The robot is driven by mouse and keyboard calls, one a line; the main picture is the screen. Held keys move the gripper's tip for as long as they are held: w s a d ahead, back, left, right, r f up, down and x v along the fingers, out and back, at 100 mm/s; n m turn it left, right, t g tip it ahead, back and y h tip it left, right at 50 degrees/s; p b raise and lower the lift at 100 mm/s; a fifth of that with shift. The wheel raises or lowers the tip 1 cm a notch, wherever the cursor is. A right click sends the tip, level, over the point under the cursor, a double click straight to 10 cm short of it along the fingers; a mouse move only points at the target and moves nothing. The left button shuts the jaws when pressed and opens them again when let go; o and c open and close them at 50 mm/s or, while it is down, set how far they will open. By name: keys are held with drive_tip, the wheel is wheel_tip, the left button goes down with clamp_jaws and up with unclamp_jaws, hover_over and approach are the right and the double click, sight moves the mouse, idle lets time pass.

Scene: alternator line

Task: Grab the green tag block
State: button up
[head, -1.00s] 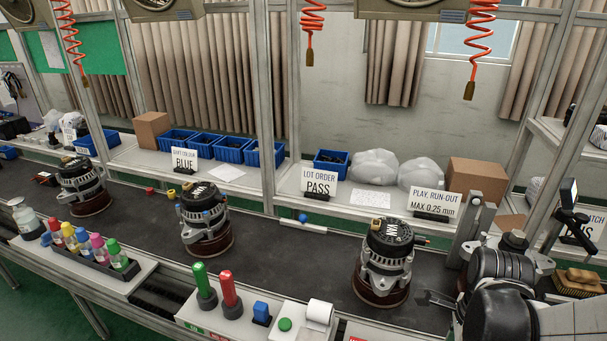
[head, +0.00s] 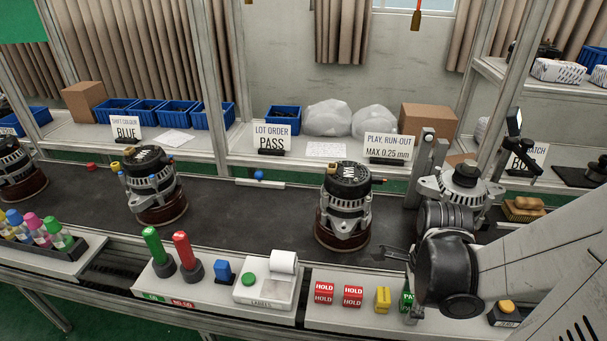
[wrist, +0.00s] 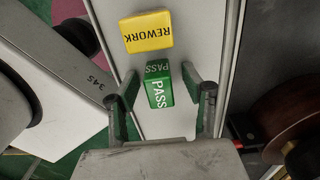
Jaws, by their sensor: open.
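The green tag block, marked PASS, shows in the wrist view (wrist: 158,90) on the pale front shelf. In the head view the green block (head: 407,298) is partly hidden behind my arm. My gripper (wrist: 160,76) is open, with one finger to each side of the green block in the wrist view. Nothing is held, and I see no finger touching the block. How far the fingertips are above it, I cannot tell. The head view does not clearly show my fingers.
A yellow REWORK block (wrist: 146,32) stands close to the green one, also seen in the head view (head: 383,300). Two red HOLD blocks (head: 338,294) are further left. An alternator (head: 344,205) stands on the dark belt behind the shelf.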

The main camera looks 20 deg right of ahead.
clamp_jaws()
drive_tip(key=shift+r, duration=0.15)
